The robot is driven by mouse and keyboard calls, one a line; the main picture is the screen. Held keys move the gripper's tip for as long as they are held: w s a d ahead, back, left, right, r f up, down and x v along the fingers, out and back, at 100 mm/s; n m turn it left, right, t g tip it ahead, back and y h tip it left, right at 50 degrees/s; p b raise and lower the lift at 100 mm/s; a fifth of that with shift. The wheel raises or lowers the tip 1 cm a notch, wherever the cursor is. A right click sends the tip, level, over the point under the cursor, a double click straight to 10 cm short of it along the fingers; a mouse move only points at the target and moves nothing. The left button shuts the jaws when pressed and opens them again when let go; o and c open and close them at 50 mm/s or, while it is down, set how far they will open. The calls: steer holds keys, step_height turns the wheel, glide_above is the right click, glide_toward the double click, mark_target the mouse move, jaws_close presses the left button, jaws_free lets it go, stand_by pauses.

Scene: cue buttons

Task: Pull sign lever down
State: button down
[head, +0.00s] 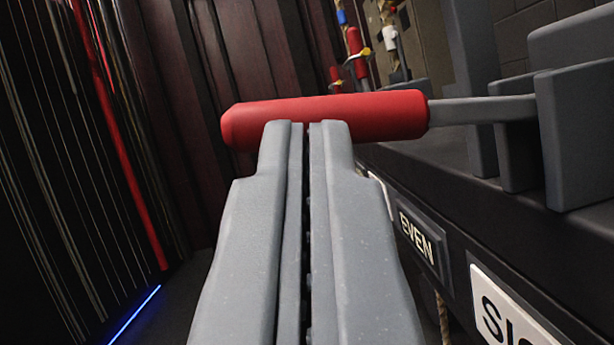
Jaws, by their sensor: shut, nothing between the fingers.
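The sign lever (390,113) has a thick red handle lying across the view just beyond my fingertips. Its grey shaft (483,109) runs right into a slot between grey upright plates. My gripper (304,128) points forward with its two grey fingers together and nothing between them. The fingertips overlap the lower edge of the red handle in the picture; I cannot tell whether they touch it. Below the lever, a white label (505,310) shows the partly cut-off letters "SIG".
Ropes with red handles (356,50) hang behind the lever. The space left of the handle looks clear.

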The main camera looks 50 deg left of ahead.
steer(key=v, duration=0.5)
steer(key=shift+w+d, duration=0.2)
steer(key=shift+d, duration=0.05)
steer(key=shift+w+r, duration=0.1)
steer(key=shift+r, duration=0.05)
